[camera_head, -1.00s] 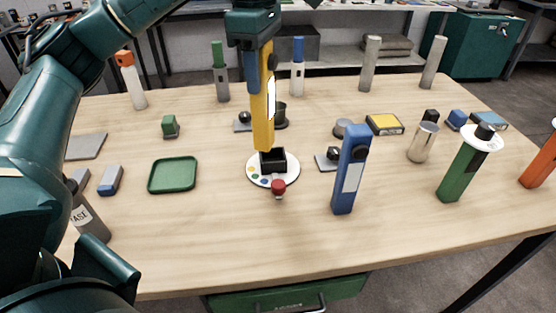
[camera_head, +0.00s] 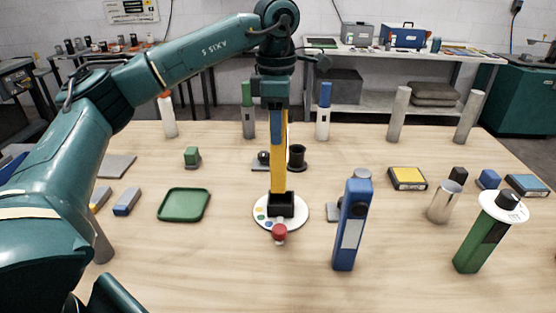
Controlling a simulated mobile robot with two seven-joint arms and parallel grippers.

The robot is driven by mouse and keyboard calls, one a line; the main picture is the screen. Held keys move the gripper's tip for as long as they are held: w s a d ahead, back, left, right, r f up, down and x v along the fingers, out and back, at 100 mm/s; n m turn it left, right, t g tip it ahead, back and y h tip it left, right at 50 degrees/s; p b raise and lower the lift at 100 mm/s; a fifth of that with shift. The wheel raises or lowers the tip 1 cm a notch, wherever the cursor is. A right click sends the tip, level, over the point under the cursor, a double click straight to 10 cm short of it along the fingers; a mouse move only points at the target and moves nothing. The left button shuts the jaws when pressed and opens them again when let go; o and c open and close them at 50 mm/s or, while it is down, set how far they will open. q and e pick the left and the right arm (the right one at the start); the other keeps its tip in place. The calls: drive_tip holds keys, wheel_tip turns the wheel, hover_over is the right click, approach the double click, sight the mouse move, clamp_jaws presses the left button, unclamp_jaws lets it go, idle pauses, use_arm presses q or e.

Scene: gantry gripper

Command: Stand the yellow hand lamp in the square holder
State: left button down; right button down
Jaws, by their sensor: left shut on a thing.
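The yellow hand lamp (camera_head: 278,165) hangs upright below my left gripper (camera_head: 271,120), which is shut on its upper part. The black square holder (camera_head: 282,207) stands on a round white plate (camera_head: 301,212) with coloured dots. The lamp's lower end meets the top of the holder in this view. I cannot tell how deep it sits inside, as the holder's walls hide its bottom end. My right gripper is not in view.
A red knob (camera_head: 279,233) stands at the plate's front edge. A blue hand lamp (camera_head: 351,225) stands close at the right, and a black round holder (camera_head: 297,158) is behind. A green tray (camera_head: 184,205) lies left. Bare table lies between tray and plate.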

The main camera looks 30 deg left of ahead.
sight(277, 149)
use_arm(q)
drive_tip(key=shift+f, duration=2.65)
drive_tip(key=shift+f, duration=0.15)
drive_tip(key=c, duration=0.9)
unclamp_jaws()
wheel_tip(277, 149, up, 12)
drive_tip(key=shift+r+p, duration=0.15)
drive_tip(key=shift+p, duration=0.25)
